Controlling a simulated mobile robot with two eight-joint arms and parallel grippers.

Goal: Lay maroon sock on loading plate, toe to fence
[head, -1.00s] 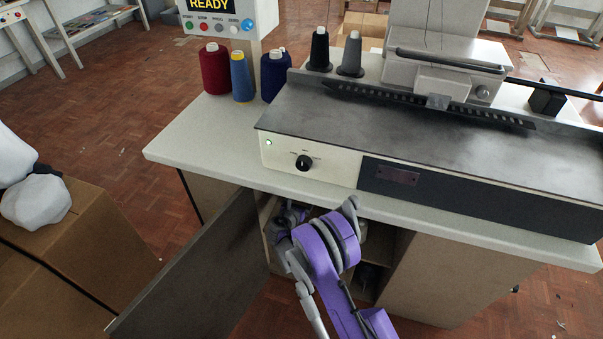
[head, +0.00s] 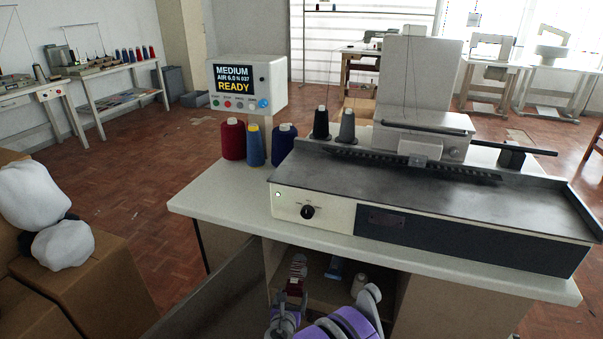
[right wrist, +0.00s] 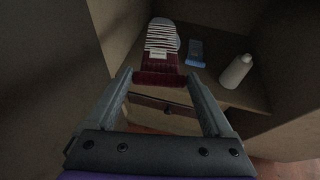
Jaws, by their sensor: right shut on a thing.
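A maroon sock with a white-striped end (right wrist: 161,42) shows between the fingers of my right gripper (right wrist: 160,78) in the right wrist view. The fingers are shut on its maroon part. In the head view my right gripper (head: 296,287) is low in the open cabinet front, with the sock (head: 298,265) partly visible at its tips. The loading plate (head: 400,190) is the bare dark metal top of the machine. A dark toothed strip (head: 410,160) runs along its back; I cannot tell whether this is the fence. My left gripper is out of view.
The cabinet (right wrist: 225,70) also holds a white bottle (right wrist: 237,71) and a blue item (right wrist: 195,53). Its open door (head: 215,300) stands to the left. Thread cones (head: 233,139) stand beside the machine. The display (head: 248,83) reads READY. The front worktop strip is clear.

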